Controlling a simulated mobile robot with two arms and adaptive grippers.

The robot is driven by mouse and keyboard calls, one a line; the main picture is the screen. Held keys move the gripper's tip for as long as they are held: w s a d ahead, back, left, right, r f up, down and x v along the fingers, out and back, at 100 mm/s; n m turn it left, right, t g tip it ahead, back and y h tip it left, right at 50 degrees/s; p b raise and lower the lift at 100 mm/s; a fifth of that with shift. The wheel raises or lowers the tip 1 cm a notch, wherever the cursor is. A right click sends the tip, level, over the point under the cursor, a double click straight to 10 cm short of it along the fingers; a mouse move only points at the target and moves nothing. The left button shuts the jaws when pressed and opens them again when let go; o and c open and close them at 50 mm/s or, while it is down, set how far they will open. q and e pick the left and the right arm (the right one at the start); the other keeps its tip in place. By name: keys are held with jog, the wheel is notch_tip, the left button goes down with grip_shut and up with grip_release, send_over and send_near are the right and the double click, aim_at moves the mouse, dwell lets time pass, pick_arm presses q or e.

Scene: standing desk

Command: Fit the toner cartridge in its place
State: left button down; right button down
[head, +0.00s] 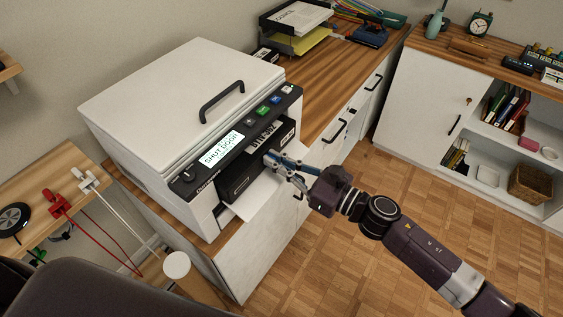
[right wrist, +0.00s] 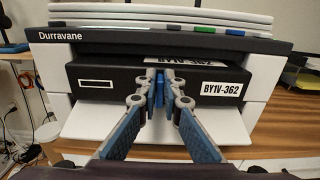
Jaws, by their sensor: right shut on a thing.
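The black toner cartridge (head: 238,181) sits in the front opening of the white printer (head: 180,85), above the lowered white door flap (head: 258,199). In the right wrist view the cartridge (right wrist: 110,85) looks level, with a white label reading BY1V-362 on its front; a strip of its top shows under the printer's panel. How deep it sits inside is hidden. My right gripper (head: 272,159) is at the front of the cartridge. In the right wrist view its fingers (right wrist: 160,80) are shut on the cartridge's blue grip tab (right wrist: 159,90). My left gripper is not in view.
The printer's display (head: 222,149) reads SHUT DOOR. A paper tray stack (head: 300,30) stands behind it on the wooden desk top (head: 335,75). Red and white cables (head: 85,190) hang at the left. A pale round-topped cylinder (head: 177,264) stands below the printer. The floor at right is clear.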

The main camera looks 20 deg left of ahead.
aim_at(264, 154)
jog(key=shift+b+x, duration=0.35)
jog(key=shift+x, duration=1.45)
jog(key=c, duration=2)
grip_release()
jog(key=shift+f, duration=0.2)
jog(key=shift+s+d, duration=0.1)
jog(key=shift+d, duration=0.25)
jog(key=v, duration=1.1)
jog(key=shift+s+r, duration=0.1)
jog(key=shift+r, duration=0.1)
